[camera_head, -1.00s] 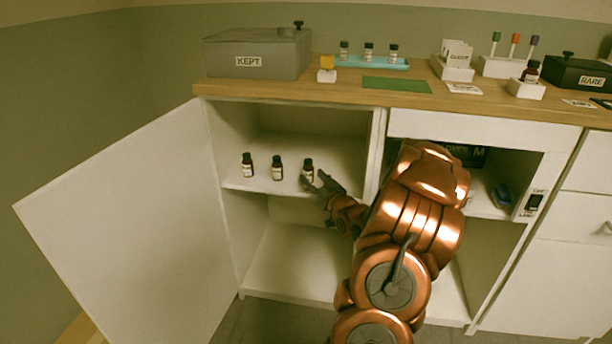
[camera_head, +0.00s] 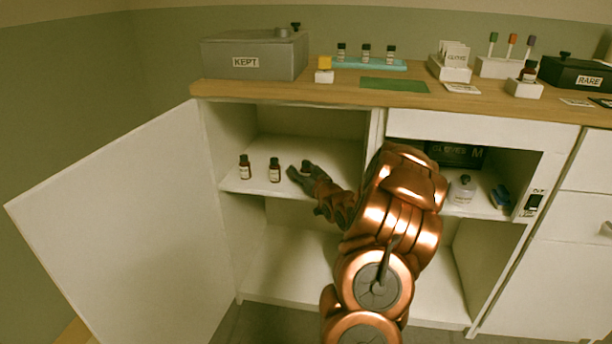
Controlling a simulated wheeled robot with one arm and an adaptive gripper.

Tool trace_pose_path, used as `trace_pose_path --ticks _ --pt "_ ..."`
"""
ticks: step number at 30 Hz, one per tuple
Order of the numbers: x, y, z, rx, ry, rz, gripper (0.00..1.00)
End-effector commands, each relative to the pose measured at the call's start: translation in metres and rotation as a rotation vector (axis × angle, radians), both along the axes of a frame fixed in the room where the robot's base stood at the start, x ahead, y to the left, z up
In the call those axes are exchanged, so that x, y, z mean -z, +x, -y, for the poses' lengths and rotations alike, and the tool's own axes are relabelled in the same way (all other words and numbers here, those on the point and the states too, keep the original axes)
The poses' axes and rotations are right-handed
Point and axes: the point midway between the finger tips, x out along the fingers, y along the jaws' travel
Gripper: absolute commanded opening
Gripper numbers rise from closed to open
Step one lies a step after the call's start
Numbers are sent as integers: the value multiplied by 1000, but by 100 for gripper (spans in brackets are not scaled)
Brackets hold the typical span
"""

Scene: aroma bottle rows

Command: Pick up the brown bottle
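Two small brown bottles with dark caps and pale labels stand upright on the upper shelf of the open cabinet, a left one (camera_head: 244,168) and a middle one (camera_head: 275,171). My gripper (camera_head: 297,171) is at the same shelf, just right of the middle bottle. Its fingertips look spread, with a gap between them, and I see nothing clearly held. A third brown bottle, seen earlier at this spot, does not show now; my gripper covers where it stood.
The open white cabinet door (camera_head: 115,215) stands at the left. A clear bottle (camera_head: 461,190) and a blue item (camera_head: 501,196) sit in the right compartment. On the counter are a grey KEPT box (camera_head: 255,58), a teal tray (camera_head: 350,64) with several bottles, and a green mat (camera_head: 394,85).

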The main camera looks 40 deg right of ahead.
Motion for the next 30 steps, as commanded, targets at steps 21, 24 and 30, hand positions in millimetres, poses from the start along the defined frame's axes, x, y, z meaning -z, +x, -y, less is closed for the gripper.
trace_pose_path --ticks 21,24,30 --pt "0 0 0 0 0 0 0" --pt "0 0 0 0 0 0 0" --pt "-1 0 0 0 0 0 0"
